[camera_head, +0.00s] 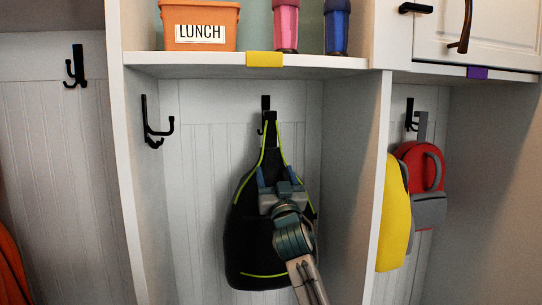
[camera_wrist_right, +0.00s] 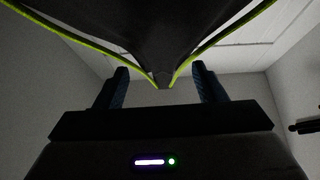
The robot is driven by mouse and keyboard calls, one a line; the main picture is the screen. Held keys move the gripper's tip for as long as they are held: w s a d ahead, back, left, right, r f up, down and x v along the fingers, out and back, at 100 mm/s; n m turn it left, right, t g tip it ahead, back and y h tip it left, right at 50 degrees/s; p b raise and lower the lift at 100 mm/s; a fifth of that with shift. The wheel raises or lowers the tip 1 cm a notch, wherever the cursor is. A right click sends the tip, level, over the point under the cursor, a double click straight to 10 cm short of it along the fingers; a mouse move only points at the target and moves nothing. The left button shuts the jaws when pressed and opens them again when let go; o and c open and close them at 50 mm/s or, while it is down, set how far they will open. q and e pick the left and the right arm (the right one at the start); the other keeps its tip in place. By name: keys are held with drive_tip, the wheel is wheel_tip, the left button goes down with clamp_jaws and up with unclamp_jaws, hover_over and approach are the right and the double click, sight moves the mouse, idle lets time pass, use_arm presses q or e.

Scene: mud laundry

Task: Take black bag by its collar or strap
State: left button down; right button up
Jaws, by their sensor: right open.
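The black bag (camera_head: 255,235) with yellow-green trim hangs by its narrow top strap (camera_head: 271,130) from a black hook (camera_head: 265,103) in the middle cubby. My right gripper (camera_head: 280,178) is open in front of the bag's upper part, below the strap. In the right wrist view the bag (camera_wrist_right: 160,35) fills the top, and its trim narrows to a tip between the two fingers of my right gripper (camera_wrist_right: 163,88). I cannot tell whether the fingers touch the bag. The arm hides part of the bag's lower right. My left gripper is not in view.
A shelf (camera_head: 200,62) above holds an orange lunch bin (camera_head: 198,25), a pink bottle (camera_head: 285,25) and a blue bottle (camera_head: 337,27). Cubby walls stand on both sides. A side hook (camera_head: 156,125) juts out left. Yellow (camera_head: 394,215) and red (camera_head: 424,180) bags hang at right.

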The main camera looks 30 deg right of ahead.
sight(272, 152)
drive_tip(key=x, duration=0.7)
drive_tip(key=shift+w, duration=0.2)
drive_tip(key=c, duration=1)
drive_tip(key=shift+o, duration=0.2)
drive_tip(key=shift+r+p, duration=0.15)
drive_tip(key=shift+p, duration=0.2)
drive_tip(key=shift+r+p, duration=1)
drive_tip(key=shift+r, duration=0.35)
